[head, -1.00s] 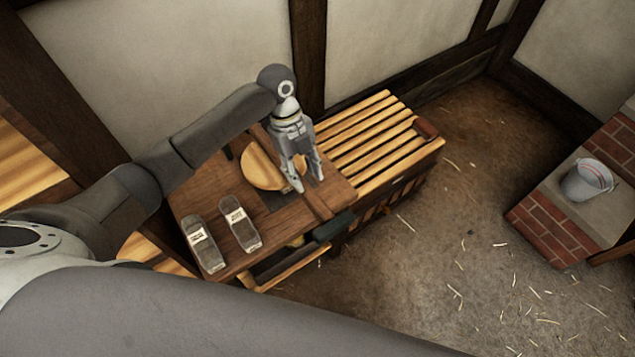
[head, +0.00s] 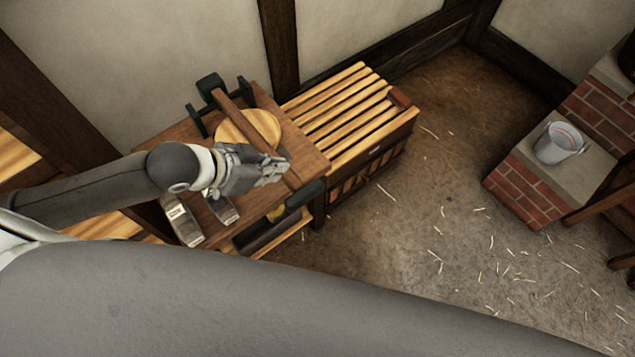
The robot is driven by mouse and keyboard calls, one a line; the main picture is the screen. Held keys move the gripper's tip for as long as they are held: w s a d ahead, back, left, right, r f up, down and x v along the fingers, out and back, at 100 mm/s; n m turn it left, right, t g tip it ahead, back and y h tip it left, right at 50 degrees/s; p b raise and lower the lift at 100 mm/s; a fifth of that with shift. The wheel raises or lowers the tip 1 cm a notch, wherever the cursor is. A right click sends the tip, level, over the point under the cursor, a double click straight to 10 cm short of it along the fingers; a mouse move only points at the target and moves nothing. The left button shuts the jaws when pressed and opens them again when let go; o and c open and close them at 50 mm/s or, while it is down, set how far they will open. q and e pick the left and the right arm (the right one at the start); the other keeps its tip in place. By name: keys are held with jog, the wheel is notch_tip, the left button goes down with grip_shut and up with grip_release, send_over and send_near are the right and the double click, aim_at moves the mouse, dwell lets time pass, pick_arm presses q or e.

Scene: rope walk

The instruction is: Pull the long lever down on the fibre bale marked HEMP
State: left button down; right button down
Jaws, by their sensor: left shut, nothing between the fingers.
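A long wooden lever (head: 240,120) runs across a brown wooden bench top (head: 308,152), over a pale round wooden disc (head: 262,123). A dark green piece (head: 209,86) sits at its far end. My left gripper (head: 283,168) is shut and empty, pointing right at the lever's near part, which it partly hides. I cannot tell whether it touches the lever. Two grey blocks with pale labels, one at the left (head: 181,222) and one beside it (head: 223,209), lie on the bench, partly behind my arm. I cannot read HEMP on anything. My right gripper is out of view.
A slatted wooden crate (head: 345,115) adjoins the bench on the right. A dark green handle (head: 304,194) is at the bench's front edge, above an open drawer-like space. A metal bucket (head: 559,143) stands on a brick ledge. Straw-strewn floor between is clear.

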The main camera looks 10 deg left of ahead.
pick_arm(q)
jog(key=s+d+r+n+h, duration=0.1)
jog(key=s+d+r, duration=0.1)
jog(key=p, duration=0.1)
send_over(311, 192)
jog(key=f, duration=0.6)
jog(key=shift+a+f, duration=0.25)
jog(key=shift+a, duration=0.05)
jog(key=f, duration=0.3)
jog(key=shift+w+d+f, duration=0.1)
jog(key=shift+d+f, duration=0.1)
jog(key=shift+d, duration=0.1)
jog(key=shift+f, duration=0.65)
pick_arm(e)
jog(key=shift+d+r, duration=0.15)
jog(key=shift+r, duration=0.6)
pick_arm(q)
jog(key=shift+f, duration=0.1)
